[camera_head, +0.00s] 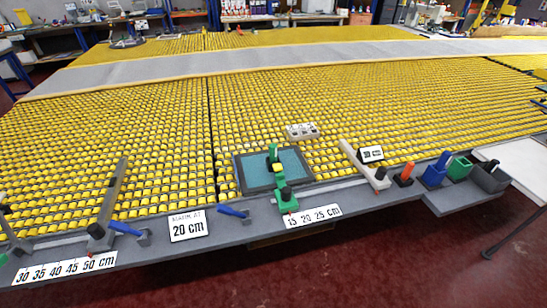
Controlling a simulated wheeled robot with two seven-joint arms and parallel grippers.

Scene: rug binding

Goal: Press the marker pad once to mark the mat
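A teal mat (296,160) with a dark grey border lies at the front middle of the yellow roller table. A green tool (281,187) with black knobs and a yellow spot reaches from the table's front edge over the mat. A small white block with dark round spots (302,131) sits behind the mat. I cannot tell which of these is the marker pad, or whether the green tool touches the mat. A sign (188,225) reads "20 cm" under a smaller line that looks like "mark at". No mark is discernible on the mat. Neither gripper is in view.
Scale labels lie along the grey front ledge (232,232): "15 20 25 cm" (312,216) and "30 35 40 45 50 cm" (65,267). Blue-handled tools (234,211), a pale bar (362,164) and orange (404,174), blue (435,171) and green (459,168) items also stand there. A grey strip (230,61) crosses the rollers behind.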

